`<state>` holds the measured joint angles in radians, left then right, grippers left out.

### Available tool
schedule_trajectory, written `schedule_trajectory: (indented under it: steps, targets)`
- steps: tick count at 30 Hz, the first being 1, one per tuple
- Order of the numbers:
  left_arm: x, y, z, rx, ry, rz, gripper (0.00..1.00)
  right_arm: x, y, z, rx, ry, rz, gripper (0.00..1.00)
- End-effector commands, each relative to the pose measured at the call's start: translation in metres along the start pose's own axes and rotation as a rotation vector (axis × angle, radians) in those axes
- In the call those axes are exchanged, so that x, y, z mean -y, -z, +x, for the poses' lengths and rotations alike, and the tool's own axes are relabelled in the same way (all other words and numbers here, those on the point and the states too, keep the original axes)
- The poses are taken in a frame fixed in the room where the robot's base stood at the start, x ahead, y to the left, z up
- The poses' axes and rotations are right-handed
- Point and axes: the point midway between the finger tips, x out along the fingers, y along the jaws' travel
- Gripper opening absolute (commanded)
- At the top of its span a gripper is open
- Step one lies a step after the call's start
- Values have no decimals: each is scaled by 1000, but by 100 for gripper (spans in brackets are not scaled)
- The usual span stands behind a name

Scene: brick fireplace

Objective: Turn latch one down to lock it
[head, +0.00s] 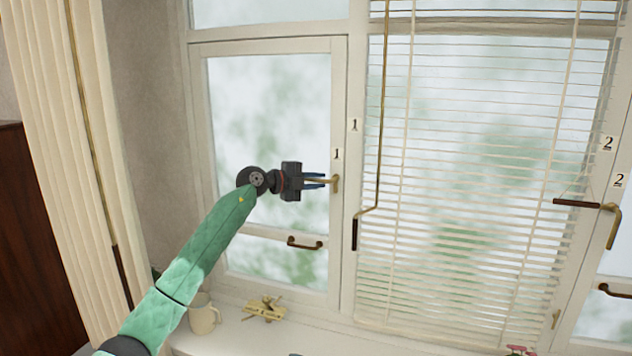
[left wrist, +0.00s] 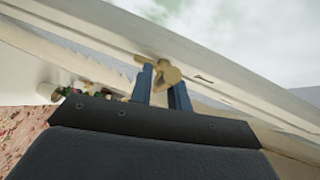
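Latch one (head: 336,184) is a small brass latch on the white window frame, just below a label "1". Its lever lies about level, pointing left. My left gripper (head: 314,181) comes from the left with its blue fingers above and below the lever, and looks closed on it. In the left wrist view, the brass latch (left wrist: 168,73) shows between and beyond the fingertips of my left gripper (left wrist: 162,88); the fingers partly hide the lever. My right gripper is in neither view.
A brass rod with a dark grip (head: 355,234) hangs right of latch one, before the blinds (head: 460,170). Latch two (head: 612,228) points down at far right. A curved handle (head: 305,243) sits lower on the window. A mug (head: 204,318) and a brass object (head: 265,309) stand on the sill.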

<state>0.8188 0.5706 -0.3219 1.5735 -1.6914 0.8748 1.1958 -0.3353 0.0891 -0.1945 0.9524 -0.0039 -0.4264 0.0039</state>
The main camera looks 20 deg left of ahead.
Motion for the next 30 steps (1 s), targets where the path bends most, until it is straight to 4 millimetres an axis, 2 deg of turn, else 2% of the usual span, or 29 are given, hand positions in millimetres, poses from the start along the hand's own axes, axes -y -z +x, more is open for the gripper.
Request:
schedule_trajectory:
  steps: [1,3,15,30]
  targets:
    - [0,0,0,0,0,0,8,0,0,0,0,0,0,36]
    - [0,0,0,0,0,0,0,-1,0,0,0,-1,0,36]
    - [-4,0,0,-8,21,-25,0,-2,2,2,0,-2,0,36]
    - [-23,0,6,-78,271,-279,0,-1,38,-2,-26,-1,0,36]
